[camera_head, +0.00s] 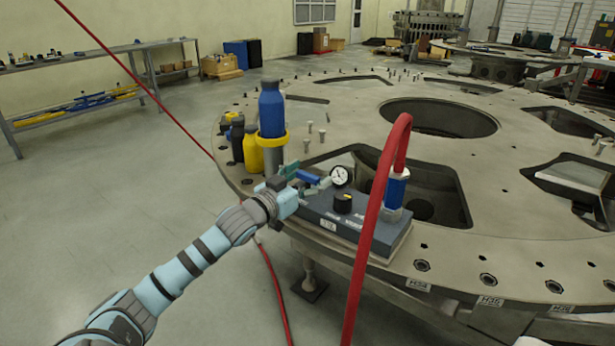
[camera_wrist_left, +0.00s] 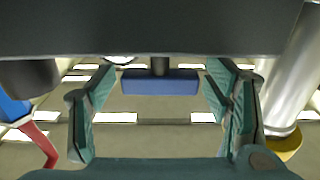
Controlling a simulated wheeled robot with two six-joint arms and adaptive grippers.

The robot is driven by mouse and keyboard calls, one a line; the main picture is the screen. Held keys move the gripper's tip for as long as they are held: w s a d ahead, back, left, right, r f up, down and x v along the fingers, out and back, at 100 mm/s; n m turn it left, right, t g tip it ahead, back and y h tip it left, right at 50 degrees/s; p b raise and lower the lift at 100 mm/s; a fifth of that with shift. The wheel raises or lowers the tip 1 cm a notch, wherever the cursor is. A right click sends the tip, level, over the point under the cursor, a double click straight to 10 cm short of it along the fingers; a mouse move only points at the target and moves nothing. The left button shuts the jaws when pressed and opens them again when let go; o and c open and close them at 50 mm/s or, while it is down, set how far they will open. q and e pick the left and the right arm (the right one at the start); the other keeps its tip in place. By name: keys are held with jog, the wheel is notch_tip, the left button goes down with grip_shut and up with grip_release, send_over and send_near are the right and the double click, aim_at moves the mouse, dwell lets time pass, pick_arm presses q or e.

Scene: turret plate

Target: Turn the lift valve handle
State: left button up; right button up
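The lift valve handle is a short blue bar (camera_head: 308,177) on a dark stem, at the grey control box (camera_head: 322,214) on the turret plate. In the left wrist view the blue bar (camera_wrist_left: 160,82) lies crosswise between the two teal fingers. My left gripper (camera_head: 306,183) is open around the bar, with a visible gap on each side in the wrist view (camera_wrist_left: 162,100). A round white gauge (camera_head: 340,176) and a black knob (camera_head: 343,204) are beside the handle. My right gripper is not in view.
A red hose (camera_head: 366,240) arches over the box to a blue fitting (camera_head: 394,190). A tall blue-topped cylinder (camera_head: 271,112) with a yellow ring stands behind my gripper, beside yellow and black bottles (camera_head: 252,152). The round turret plate (camera_head: 480,250) has large openings.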

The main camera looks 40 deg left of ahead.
aim_at(308, 174)
pick_arm(q)
jog(key=shift+r, duration=0.1)
notch_tip(308, 174, up, 10)
jog(key=shift+f, duration=0.1)
dwell(0.3)
